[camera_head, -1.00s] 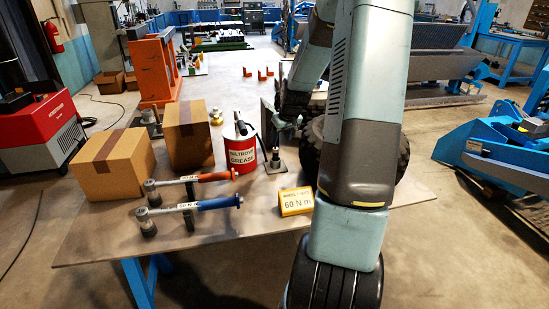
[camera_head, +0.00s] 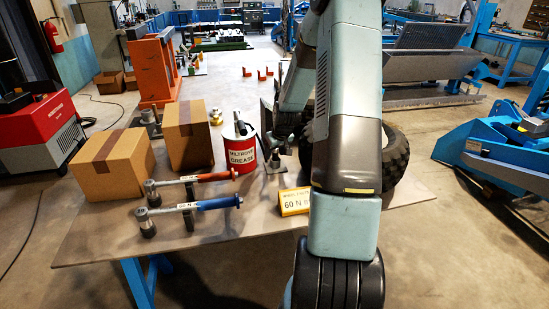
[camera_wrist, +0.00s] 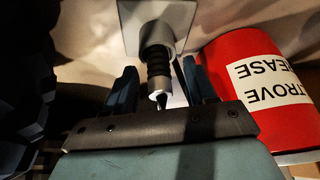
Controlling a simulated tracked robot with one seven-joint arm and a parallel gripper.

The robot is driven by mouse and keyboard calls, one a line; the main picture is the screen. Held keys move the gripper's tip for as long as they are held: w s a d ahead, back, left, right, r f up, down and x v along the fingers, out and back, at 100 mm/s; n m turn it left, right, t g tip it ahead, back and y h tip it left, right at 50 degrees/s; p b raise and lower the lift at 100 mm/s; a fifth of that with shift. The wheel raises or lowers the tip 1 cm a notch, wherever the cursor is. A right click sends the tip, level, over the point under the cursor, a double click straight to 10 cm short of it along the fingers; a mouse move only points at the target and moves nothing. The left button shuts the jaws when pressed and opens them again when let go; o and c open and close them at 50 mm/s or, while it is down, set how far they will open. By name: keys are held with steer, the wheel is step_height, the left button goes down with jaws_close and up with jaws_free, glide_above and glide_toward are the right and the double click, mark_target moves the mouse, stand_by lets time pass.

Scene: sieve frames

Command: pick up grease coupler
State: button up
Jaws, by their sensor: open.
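The grease coupler (camera_wrist: 158,62) shows in the wrist view as a small upright metal piece with a black ribbed sleeve and a pointed tip. It stands on a square grey base plate (camera_wrist: 178,22). My gripper (camera_wrist: 160,84) is open, with one blue finger on each side of the coupler's tip end; I cannot tell whether either touches it. In the head view my gripper (camera_head: 275,144) is just right of the red grease can (camera_head: 241,154), over the base plate, and hides part of the coupler.
The grease can is close beside my right finger in the wrist view. A yellow "60 N m" sign (camera_head: 295,201), two torque wrenches with red (camera_head: 215,176) and blue (camera_head: 215,203) handles, two cardboard boxes (camera_head: 108,165) and a black tyre (camera_head: 395,160) are on the table.

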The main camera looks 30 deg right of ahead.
jaws_close()
stand_by(0.5)
steer(key=shift+r, duration=0.15)
